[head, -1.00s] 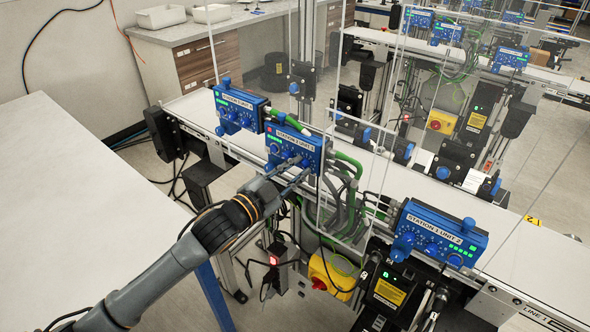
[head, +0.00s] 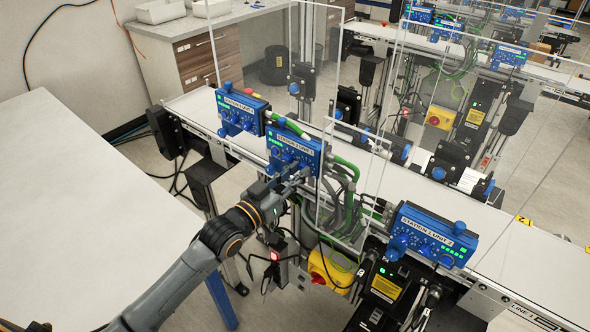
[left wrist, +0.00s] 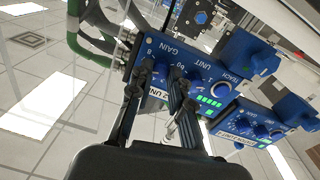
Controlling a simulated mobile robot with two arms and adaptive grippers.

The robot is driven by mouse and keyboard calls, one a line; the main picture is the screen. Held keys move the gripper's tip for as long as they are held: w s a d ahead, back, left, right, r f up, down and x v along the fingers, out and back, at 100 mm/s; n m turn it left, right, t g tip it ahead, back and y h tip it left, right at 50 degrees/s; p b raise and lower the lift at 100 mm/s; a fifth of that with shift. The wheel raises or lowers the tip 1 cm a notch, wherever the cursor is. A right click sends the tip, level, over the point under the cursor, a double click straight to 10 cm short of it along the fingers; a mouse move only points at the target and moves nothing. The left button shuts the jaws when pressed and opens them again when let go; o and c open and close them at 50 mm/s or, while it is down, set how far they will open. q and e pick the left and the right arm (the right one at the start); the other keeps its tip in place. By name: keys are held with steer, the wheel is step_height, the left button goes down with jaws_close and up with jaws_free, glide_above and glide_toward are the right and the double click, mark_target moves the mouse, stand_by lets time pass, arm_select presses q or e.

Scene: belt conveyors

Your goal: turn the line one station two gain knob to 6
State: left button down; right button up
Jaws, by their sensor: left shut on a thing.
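The station two control box (head: 306,150) is a blue unit with a white label, dark blue knobs and green lights, mounted on the near side of the line. My left gripper (head: 299,173) is at the lower right of its front face. In the left wrist view the fingers (left wrist: 163,73) are shut just below the printed word GAIN on the box (left wrist: 207,70). They close on the gain knob, which they mostly hide. Its pointer and present setting cannot be read. My right gripper is not in view.
Another blue station box (head: 240,115) sits close to the left, and the station one box (head: 432,234) is to the right. Clear panels (head: 340,185), green hoses (head: 345,168) and a yellow switch box (head: 331,271) are near the gripper. A bare white table (head: 70,190) fills the left.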

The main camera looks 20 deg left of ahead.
arm_select(q)
steer(key=shift+r+n+p, duration=0.1)
steer(key=shift+n+p, duration=0.2)
steer(key=shift+n, duration=0.8)
steer(key=c, duration=1.2)
jaws_free()
steer(key=v, duration=1.2)
